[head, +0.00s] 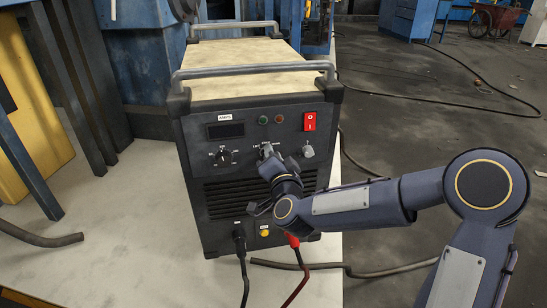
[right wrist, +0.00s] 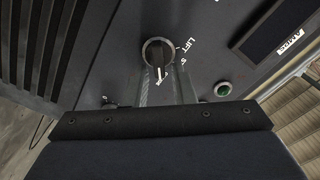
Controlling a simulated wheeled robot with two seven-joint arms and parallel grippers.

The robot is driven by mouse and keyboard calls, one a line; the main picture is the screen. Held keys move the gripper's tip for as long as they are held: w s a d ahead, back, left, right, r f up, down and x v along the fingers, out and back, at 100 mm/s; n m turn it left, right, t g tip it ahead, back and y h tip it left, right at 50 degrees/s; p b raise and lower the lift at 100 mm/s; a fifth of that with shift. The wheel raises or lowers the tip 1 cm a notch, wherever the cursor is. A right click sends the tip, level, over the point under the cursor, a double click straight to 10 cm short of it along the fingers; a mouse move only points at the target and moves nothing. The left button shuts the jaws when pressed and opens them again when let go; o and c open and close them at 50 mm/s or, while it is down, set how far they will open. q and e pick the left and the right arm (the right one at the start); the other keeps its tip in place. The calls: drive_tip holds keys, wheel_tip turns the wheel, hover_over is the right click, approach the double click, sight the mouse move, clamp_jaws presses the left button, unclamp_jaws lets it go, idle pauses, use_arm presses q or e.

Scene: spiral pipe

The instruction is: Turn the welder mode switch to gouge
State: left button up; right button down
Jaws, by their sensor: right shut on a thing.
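The welder (head: 258,190) is a dark box with a beige top and grey handle bars, upright on a pale bench. Its middle front dial, the mode switch (head: 265,150), is mostly hidden behind my right gripper (head: 272,162). In the right wrist view, my right gripper (right wrist: 162,84) is shut on the round mode switch knob (right wrist: 158,50), with a finger on each side. A white pointer mark shows on the knob. The labels "LIFT" and one starting with "S" are beside it; no gouge label is readable. My left gripper is not in view.
A left dial (head: 222,157), another knob (head: 308,151), a red power switch (head: 310,121) and a dark display (head: 226,131) share the panel. Black and red cables (head: 297,262) leave the lower front. A hose (head: 340,269) lies on the bench.

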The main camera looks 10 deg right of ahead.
drive_tip(key=c, duration=1.5)
unclamp_jaws()
drive_tip(key=s+p, duration=0.1)
drive_tip(key=s, duration=0.6)
drive_tip(key=shift+s, duration=0.4)
